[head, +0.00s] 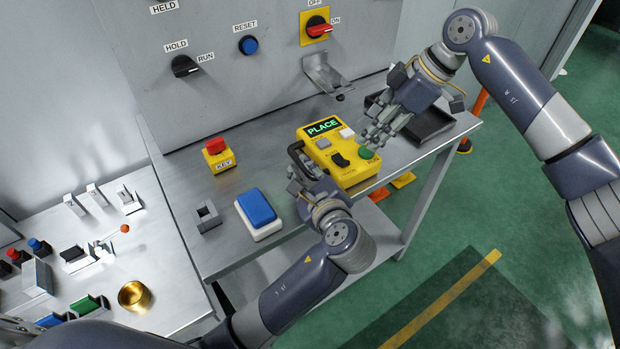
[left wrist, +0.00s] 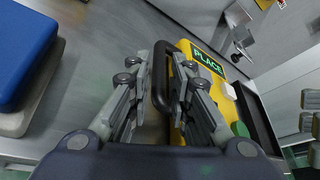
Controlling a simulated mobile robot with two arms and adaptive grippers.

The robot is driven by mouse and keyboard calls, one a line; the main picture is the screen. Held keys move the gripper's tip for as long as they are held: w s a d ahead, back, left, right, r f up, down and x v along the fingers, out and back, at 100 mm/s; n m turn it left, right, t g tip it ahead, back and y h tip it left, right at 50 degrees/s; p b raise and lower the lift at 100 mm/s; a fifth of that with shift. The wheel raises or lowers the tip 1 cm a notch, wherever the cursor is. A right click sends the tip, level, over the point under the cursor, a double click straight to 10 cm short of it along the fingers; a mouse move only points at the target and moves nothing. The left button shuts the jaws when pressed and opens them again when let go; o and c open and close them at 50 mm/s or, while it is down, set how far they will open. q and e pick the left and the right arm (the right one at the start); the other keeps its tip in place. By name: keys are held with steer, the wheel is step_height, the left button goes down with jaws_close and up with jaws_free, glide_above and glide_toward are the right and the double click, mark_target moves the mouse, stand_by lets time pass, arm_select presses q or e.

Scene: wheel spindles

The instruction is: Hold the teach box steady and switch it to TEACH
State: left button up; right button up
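The yellow teach box (head: 349,174) lies on the grey bench, and its green-lit display (head: 322,127) reads PLACE. On its face are a black switch (head: 339,159), a green button (head: 367,153) and pale buttons. Its black side handle (head: 294,152) also shows in the left wrist view (left wrist: 160,88). My left gripper (head: 304,178) is at the handle; in the left wrist view its fingers (left wrist: 163,95) stand apart with the handle between them, not visibly clamped. My right gripper (head: 371,139) is over the box's right edge near the green button; its finger opening is unclear.
A blue-topped white block (head: 257,212), a grey square holder (head: 207,217) and a red button on a yellow KEY box (head: 217,154) stand left of the box. A dark tray (head: 432,127) is behind my right gripper. A metal bracket (head: 325,74) juts from the panel.

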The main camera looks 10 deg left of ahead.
mark_target(298, 160)
arm_select(q)
steer(key=x, duration=0.7)
